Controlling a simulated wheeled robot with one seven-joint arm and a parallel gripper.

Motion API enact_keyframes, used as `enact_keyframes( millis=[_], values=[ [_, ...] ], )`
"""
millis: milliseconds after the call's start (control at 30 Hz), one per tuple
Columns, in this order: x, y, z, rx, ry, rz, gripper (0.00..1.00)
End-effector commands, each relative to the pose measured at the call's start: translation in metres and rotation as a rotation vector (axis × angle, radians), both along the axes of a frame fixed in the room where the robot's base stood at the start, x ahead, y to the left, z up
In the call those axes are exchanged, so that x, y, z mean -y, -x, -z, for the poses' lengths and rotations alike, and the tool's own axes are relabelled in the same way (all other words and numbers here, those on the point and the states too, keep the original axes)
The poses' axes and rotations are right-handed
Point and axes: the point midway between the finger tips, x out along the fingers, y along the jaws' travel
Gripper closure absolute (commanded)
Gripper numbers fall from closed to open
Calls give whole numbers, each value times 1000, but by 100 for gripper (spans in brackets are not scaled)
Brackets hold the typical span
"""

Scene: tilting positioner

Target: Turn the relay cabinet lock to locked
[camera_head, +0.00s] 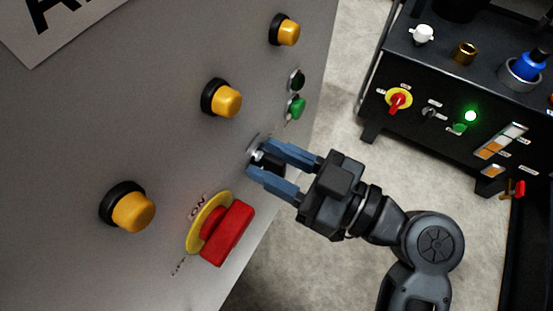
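A grey panel (150,60) fills the left half of the view. A lock (258,156) with a bright metal part sits low on its right side, with a dark piece (272,164) beside it. My gripper (258,159) reaches in from the right. Its two blue fingers are apart, one above and one below the lock, with the dark piece between them. I cannot tell if either finger touches it. The lock's setting and its label are mostly hidden by the fingers.
A red rotary handle on a yellow plate (194,238) is just below the lock. Yellow buttons (228,101) and a green button (296,108) stick out of the panel. A black console (400,60) with knobs and a lit green lamp (470,116) stands at the right. Bare floor lies between.

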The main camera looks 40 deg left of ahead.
Motion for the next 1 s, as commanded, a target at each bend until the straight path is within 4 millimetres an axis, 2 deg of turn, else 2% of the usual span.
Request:
enact_keyframes(
  millis=[133,533,1000],
  values=[
    [0,0,0,0,0,0,61],
    [0,0,0,0,1,0,99],
    [1,0,-1,-49,13,1,100]
  ],
)
